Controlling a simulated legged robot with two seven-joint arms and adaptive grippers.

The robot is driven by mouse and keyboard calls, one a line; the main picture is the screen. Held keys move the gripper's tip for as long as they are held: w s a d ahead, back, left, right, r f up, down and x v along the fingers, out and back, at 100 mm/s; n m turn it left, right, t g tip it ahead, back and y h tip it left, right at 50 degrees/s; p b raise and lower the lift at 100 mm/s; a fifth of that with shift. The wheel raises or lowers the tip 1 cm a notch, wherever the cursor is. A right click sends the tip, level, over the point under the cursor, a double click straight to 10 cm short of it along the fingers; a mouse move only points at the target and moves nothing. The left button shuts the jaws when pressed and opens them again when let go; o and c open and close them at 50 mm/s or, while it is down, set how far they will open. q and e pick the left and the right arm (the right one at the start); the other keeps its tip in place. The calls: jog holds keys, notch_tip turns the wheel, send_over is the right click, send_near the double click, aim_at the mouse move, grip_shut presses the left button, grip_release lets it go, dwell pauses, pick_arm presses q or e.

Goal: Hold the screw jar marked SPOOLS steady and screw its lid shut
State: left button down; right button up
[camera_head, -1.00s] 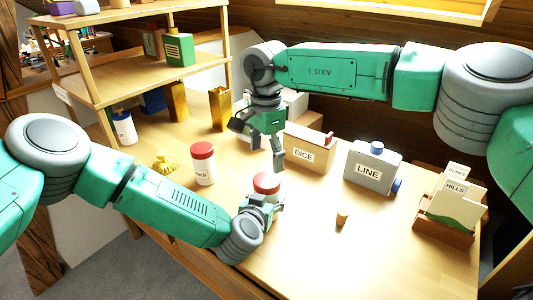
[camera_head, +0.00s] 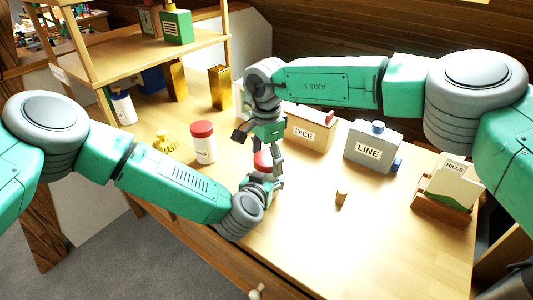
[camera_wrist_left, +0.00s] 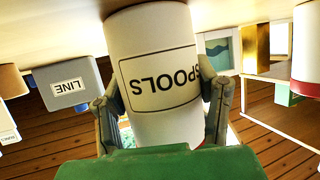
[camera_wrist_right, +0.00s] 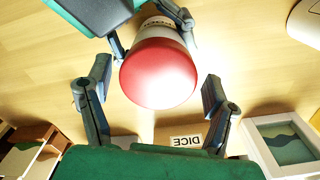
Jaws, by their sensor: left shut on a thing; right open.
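The white jar marked SPOOLS (camera_wrist_left: 165,75) appears upside down in the left wrist view. My left gripper (camera_wrist_left: 165,108) is shut around its body, a finger on each side. It also shows in the head view (camera_head: 262,186). The red lid (camera_wrist_right: 158,75) sits on top of the jar; whether its thread is engaged cannot be told. The lid is partly hidden in the head view (camera_head: 262,161). My right gripper (camera_wrist_right: 155,88) is open just above the lid, its fingers apart on either side and not visibly touching it. It also shows in the head view (camera_head: 260,148).
Another white jar with a red lid (camera_head: 203,142) stands to the left, near a yellow object (camera_head: 166,143). The DICE box (camera_head: 308,131) and LINE can (camera_head: 371,148) stand behind to the right. A small cork-like peg (camera_head: 341,197) stands on the clear right part of the table.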

jog(key=c, duration=1.2)
pick_arm(q)
jog(key=shift+d, duration=0.1)
pick_arm(e)
jog(key=m, duration=0.6)
jog(key=shift+m, duration=0.4)
jog(key=m, duration=0.4)
pick_arm(q)
jog(key=shift+s, duration=0.1)
pick_arm(e)
jog(key=m, duration=0.4)
jog(key=shift+a, duration=0.1)
jog(key=o, duration=1.3)
